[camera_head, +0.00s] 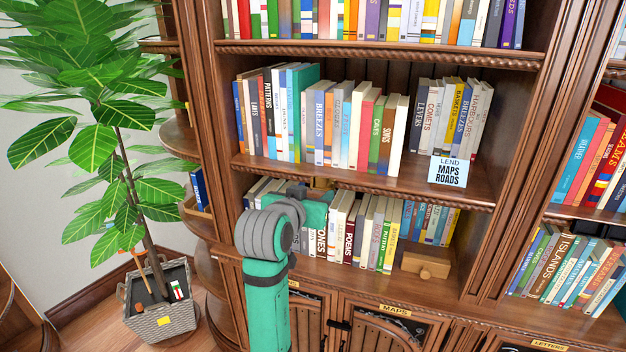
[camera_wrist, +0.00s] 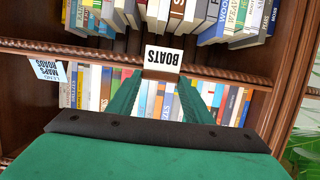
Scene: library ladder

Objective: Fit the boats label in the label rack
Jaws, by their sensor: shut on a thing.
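The boats label (camera_wrist: 162,60) is a small white card with dark letters, upside down in the wrist view. My gripper (camera_wrist: 160,78) is shut on it, with the green fingers on either side. The card overlaps the wooden shelf edge in that view; I cannot tell whether it touches it. In the head view my gripper (camera_head: 318,196) is at the front of the bookcase, just below the middle shelf edge, and the label's face is hidden there. A small tan piece (camera_head: 320,183) shows at that edge behind my gripper. I cannot tell whether it is the label rack.
A blue-white sign reading LEND MAPS ROADS (camera_head: 447,171) hangs at the middle shelf's front right. Rows of books (camera_head: 340,120) fill the shelves. A wooden block (camera_head: 425,262) sits on the lower shelf. A potted plant (camera_head: 160,300) stands left. Cabinet doors (camera_head: 375,330) are below.

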